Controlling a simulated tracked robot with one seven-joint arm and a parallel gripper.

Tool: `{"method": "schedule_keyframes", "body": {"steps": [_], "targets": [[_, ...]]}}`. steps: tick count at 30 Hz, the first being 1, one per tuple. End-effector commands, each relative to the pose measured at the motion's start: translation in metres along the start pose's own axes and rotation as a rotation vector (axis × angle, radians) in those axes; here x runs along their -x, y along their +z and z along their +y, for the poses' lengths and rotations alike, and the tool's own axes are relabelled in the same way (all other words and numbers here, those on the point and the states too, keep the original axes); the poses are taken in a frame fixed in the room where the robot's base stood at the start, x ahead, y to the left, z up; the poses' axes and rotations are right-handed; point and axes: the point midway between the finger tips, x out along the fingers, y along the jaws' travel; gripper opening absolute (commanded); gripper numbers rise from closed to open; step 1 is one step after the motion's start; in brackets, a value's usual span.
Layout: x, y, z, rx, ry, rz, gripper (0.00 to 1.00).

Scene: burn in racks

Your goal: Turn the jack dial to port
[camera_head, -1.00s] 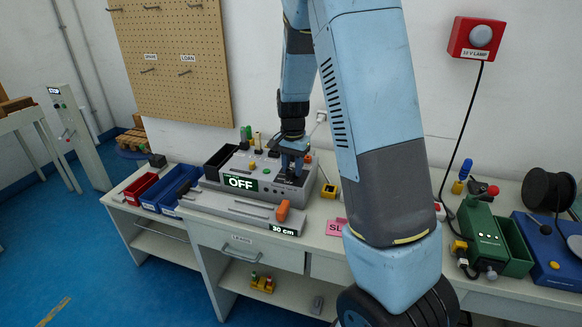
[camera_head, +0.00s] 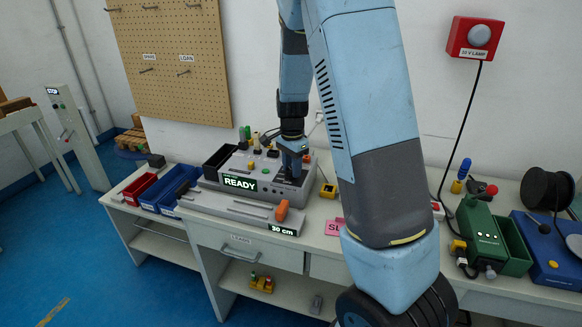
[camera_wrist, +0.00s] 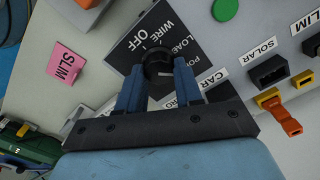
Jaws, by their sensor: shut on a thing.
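The jack dial (camera_wrist: 157,62) is a round black knob on a dark plate in the wrist view. The words WIRE, OFF and LOA show around it, and other labels are partly covered by my fingers. My gripper (camera_wrist: 158,78) is shut on the dial, one blue finger on each side. The dial's pointer direction is hard to tell. In the head view my gripper (camera_head: 293,176) reaches down onto the right part of the grey console (camera_head: 273,193) and hides the dial. The console's display (camera_head: 239,183) reads READY.
A grey slide with an orange knob (camera_head: 282,210) and a 30 cm display lies in front of the console. Blue and red bins (camera_head: 140,188) stand left. A pink SLIM tag (camera_wrist: 67,64) lies nearby. A green box (camera_head: 482,235) stands right.

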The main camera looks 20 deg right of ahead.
Motion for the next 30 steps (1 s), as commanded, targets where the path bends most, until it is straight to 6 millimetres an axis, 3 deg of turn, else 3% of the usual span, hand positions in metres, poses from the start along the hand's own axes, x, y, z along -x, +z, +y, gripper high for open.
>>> {"method": "schedule_keyframes", "body": {"steps": [5, 6, 13, 23, 30], "targets": [[0.002, 0.001, -0.005, 0.003, -0.011, 0.003, 0.04], [0.002, 0.001, -0.005, 0.003, -0.011, 0.003, 0.37], [0.001, 0.001, -0.003, 0.003, -0.007, 0.001, 0.59], [0.004, 0.001, -0.002, 0.003, -0.004, 0.000, 0.60], [0.036, 0.001, -0.003, 0.003, -0.008, 0.001, 0.60]]}}
